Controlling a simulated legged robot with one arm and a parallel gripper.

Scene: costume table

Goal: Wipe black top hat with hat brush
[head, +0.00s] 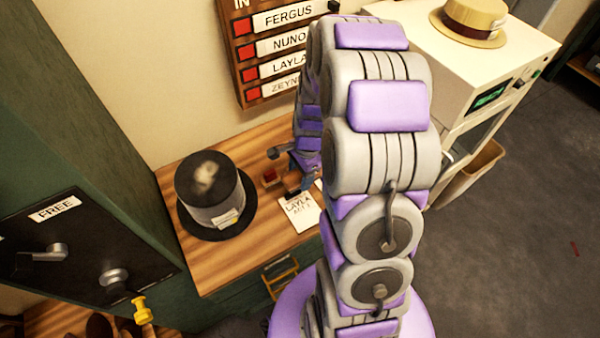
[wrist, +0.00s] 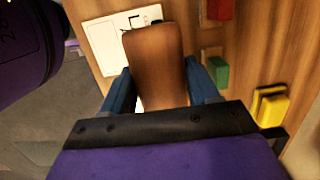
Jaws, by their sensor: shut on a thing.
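The black top hat (head: 195,172) stands upright, brim down, on the left part of the wooden table. Its crown top has a pale, dusty patch; a grey band with a small label circles its side. My gripper (head: 290,165) is over the table to the right of the hat, apart from it and partly hidden by my arm. In the wrist view its blue fingers are shut on a brown wooden piece (wrist: 155,60), seemingly the hat brush. Its bristles do not show, and I cannot tell whether it touches the table.
A white card (head: 300,211) reading LAYLA lies right of the hat on the table (head: 235,260). The wrist view shows red (wrist: 219,8), green (wrist: 217,72) and yellow (wrist: 270,106) blocks. A dark cabinet (head: 80,250) stands left; a name board (head: 275,50) hangs behind.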

